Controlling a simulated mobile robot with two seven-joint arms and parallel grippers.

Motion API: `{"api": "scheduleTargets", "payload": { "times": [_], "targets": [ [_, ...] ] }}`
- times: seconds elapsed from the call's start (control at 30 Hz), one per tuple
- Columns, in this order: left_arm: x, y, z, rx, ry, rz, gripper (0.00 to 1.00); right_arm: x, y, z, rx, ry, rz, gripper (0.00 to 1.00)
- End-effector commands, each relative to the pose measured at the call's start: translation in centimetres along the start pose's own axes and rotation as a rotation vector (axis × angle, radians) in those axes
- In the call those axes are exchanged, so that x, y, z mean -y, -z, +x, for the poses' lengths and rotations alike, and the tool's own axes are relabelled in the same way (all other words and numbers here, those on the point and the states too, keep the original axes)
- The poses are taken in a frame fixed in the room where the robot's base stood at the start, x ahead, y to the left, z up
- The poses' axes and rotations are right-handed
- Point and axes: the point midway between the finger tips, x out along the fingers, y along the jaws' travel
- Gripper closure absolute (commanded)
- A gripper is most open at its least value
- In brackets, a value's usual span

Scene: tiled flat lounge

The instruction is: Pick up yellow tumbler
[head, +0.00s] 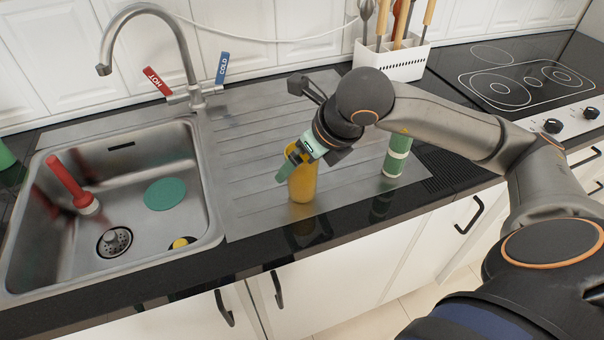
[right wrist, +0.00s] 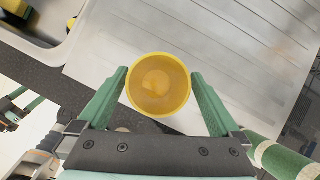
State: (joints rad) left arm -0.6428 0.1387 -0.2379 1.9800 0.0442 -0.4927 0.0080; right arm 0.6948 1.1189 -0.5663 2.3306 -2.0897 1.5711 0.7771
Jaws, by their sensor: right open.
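The yellow tumbler (head: 302,181) stands upright on the ribbed steel drainboard (head: 252,205), near its front edge. In the right wrist view I look down into the open, seemingly empty yellow tumbler (right wrist: 160,86). My right gripper (head: 292,166) is at the tumbler's upper part. Its green fingers (right wrist: 160,80) are open, one on either side of the rim. A small gap or light contact at the fingers cannot be told apart. What looks like part of my left gripper (right wrist: 20,104) shows at the left edge of the right wrist view. It is outside the head view.
A green and white cylinder (head: 397,156) stands close to the right of the tumbler, beneath my right forearm. A white utensil holder (head: 392,62) stands behind.

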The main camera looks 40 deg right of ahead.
Motion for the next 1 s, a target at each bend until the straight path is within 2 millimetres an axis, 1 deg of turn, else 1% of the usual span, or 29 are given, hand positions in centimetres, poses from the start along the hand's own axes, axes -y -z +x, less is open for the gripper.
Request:
{"api": "scheduleTargets", "payload": {
  "times": [0.03, 0.1, 0.2, 0.3, 0.5, 1.0],
  "targets": [
    [0.0, 0.1, 0.0, -0.001, 0.001, 0.001, 0.23, -0.2, 0.2, 0.9, -0.004, -0.003, 0.001, 0.0],
    [0.1, 0.1, 0.0, -0.001, 0.001, 0.001, 0.23, -0.3, 0.3, 1.9, -0.002, -0.003, 0.001, 0.0],
    [0.1, 0.1, 0.0, -0.002, 0.002, 0.001, 0.23, -0.3, 0.3, 3.0, -0.002, -0.002, 0.001, 0.0],
    [0.1, 0.1, 0.0, -0.002, 0.003, 0.001, 0.23, -0.2, 0.2, 3.4, 0.0, -0.002, 0.001, 0.0],
    [0.2, 0.1, 0.0, -0.003, 0.004, 0.001, 0.23, -0.2, 0.2, 3.4, 0.001, -0.002, 0.001, 0.01],
    [0.3, 0.1, 0.0, -0.004, 0.005, 0.001, 0.23, -0.2, 0.2, 3.3, 0.001, -0.001, 0.0, 0.57]
  ]
}}
